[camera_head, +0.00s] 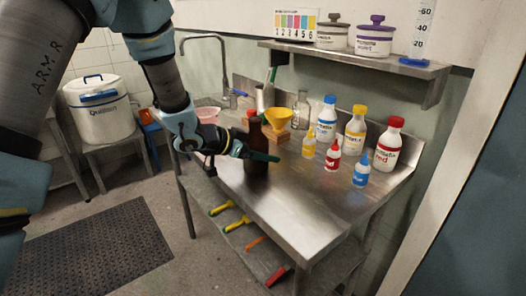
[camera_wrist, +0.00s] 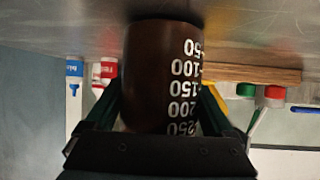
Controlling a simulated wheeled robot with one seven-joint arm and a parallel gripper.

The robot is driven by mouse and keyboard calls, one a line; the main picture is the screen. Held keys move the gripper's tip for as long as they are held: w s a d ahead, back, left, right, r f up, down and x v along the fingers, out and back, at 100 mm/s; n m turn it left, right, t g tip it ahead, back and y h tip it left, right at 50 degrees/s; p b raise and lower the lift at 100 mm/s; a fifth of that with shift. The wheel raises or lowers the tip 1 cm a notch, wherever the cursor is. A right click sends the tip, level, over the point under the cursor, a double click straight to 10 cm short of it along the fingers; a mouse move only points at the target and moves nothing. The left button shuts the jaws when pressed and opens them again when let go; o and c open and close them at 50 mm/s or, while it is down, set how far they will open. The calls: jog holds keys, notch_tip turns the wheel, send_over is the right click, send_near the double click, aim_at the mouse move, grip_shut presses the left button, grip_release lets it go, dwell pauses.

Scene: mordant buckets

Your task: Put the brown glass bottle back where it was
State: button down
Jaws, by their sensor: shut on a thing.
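The brown glass bottle (camera_head: 254,168) is upright over the left front part of the steel bench (camera_head: 300,205). In the wrist view the bottle (camera_wrist: 158,75) appears upside down between the fingers (camera_wrist: 160,110), with white volume marks from 50 to 250. I cannot tell whether its base touches the bench.
Several white dye bottles, such as the red-capped one (camera_head: 388,147), stand at the right. A pink bowl (camera_head: 208,114) is at the left. The bench front is clear.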

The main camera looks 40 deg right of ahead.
jog(key=shift+f, duration=0.15)
grip_release()
jog(key=shift+a+r, duration=0.2)
jog(key=b+v, duration=0.1)
jog(key=v, duration=1)
jog(key=shift+a+b, duration=0.3)
